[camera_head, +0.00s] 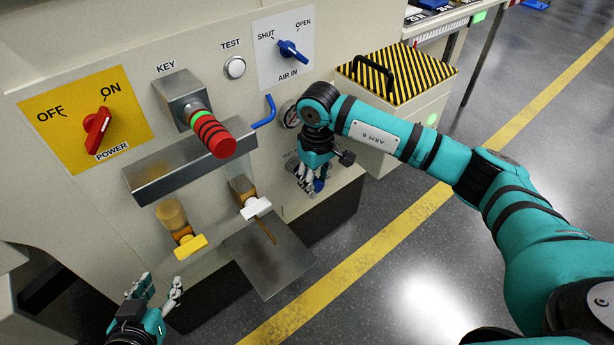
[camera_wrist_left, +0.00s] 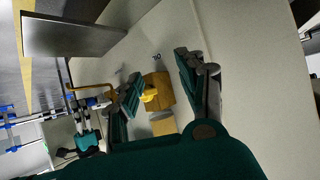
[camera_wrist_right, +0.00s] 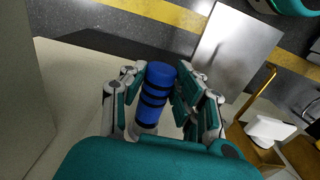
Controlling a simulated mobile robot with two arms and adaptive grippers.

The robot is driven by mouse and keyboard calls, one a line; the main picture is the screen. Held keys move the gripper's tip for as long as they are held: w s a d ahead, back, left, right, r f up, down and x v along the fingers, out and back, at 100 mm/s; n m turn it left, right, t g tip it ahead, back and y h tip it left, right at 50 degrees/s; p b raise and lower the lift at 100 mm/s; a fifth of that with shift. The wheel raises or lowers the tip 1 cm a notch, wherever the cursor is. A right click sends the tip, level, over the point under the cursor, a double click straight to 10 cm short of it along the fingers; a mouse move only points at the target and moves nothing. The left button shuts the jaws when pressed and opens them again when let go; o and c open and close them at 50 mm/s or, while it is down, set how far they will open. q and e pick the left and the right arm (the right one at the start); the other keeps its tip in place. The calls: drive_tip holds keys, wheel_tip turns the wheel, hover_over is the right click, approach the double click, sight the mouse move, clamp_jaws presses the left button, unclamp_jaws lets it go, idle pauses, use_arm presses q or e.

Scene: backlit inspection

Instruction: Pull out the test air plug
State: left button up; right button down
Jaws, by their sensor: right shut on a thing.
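The test air plug is a blue cylinder (camera_wrist_right: 155,95) with black bands, seen in the right wrist view between the fingers of my right gripper (camera_wrist_right: 158,88). My right gripper is shut on it. In the head view my right gripper (camera_head: 313,180) is low on the machine front, below the gauge, and only a bit of blue shows at the fingers. A pale grey part shows at the plug's near end; I cannot tell whether the plug sits in its socket. My left gripper (camera_head: 156,292) is open and empty at the lower left; its spread fingers also show in the left wrist view (camera_wrist_left: 165,80).
The panel holds a red power switch (camera_head: 97,127), a red key plug (camera_head: 213,137), a test button (camera_head: 235,67) and a blue air valve (camera_head: 292,50). A metal shelf (camera_head: 185,165), a yellow valve (camera_head: 190,246), a white valve (camera_head: 256,208) and a tray (camera_head: 268,260) jut out. A striped box (camera_head: 390,115) stands right.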

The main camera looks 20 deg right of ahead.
drive_tip(key=shift+s+d+p, duration=0.15)
drive_tip(key=shift+s+d, duration=0.05)
drive_tip(key=shift+s, duration=0.35)
drive_tip(key=shift+s+d+p, duration=0.15)
drive_tip(key=shift+s, duration=0.35)
use_arm(q)
drive_tip(key=shift+s+a+f+g+y, duration=0.15)
drive_tip(key=shift+s+a+f+g, duration=0.2)
drive_tip(key=shift+s+f+g, duration=0.45)
drive_tip(key=shift+s+a+f+g+y, duration=0.15)
drive_tip(key=shift+s+a+f+g, duration=0.15)
drive_tip(key=shift+s+f+g, duration=0.4)
use_arm(e)
drive_tip(key=shift+s+d, duration=0.35)
drive_tip(key=shift+s, duration=0.55)
use_arm(q)
drive_tip(key=shift+s, duration=0.2)
use_arm(e)
drive_tip(key=shift+s, duration=0.1)
